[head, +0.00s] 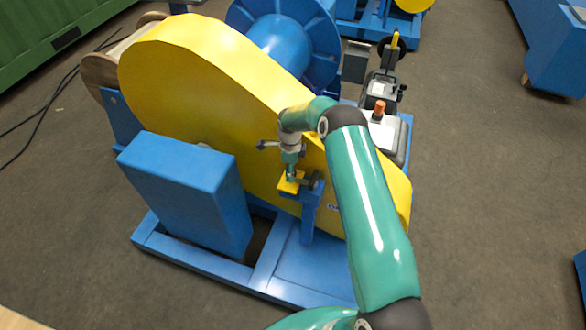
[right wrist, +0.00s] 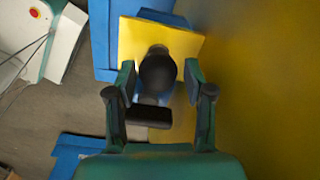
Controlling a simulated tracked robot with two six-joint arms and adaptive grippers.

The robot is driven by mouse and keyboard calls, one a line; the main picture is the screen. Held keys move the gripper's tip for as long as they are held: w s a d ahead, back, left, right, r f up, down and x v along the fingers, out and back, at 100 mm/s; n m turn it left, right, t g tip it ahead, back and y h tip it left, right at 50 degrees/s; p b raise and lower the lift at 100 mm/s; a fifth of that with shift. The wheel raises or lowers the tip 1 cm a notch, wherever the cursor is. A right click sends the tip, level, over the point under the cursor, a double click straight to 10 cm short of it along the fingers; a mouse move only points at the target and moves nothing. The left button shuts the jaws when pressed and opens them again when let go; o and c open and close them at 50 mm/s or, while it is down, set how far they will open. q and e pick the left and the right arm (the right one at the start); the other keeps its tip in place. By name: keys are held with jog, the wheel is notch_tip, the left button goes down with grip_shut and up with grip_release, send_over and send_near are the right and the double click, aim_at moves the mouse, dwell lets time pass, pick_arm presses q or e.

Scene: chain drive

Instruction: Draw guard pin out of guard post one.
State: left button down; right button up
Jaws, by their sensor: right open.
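The guard pin shows in the right wrist view as a dark round head (right wrist: 157,70) over a yellow tab (right wrist: 187,46). The blue guard post (head: 311,206) stands at the front of the yellow chain guard (head: 200,75), with the yellow tab (head: 288,187) at its top. My right gripper (head: 297,177) points down at the post top. In the right wrist view its open fingers (right wrist: 160,78) stand either side of the pin head, with gaps showing. A dark bar (right wrist: 150,115) lies below the head there. The pin's shank is hidden. My left gripper is not in view.
A blue box (head: 180,185) stands left of the post on the blue base frame (head: 190,258). A blue drum (head: 285,40) is behind the guard. A control box with an orange button (head: 379,107) is at the right.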

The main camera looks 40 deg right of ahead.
jog(key=shift+f, duration=0.8)
jog(key=shift+c, duration=0.4)
grip_shut()
jog(key=shift+r+p, duration=2)
jog(key=shift+r, duration=3.55)
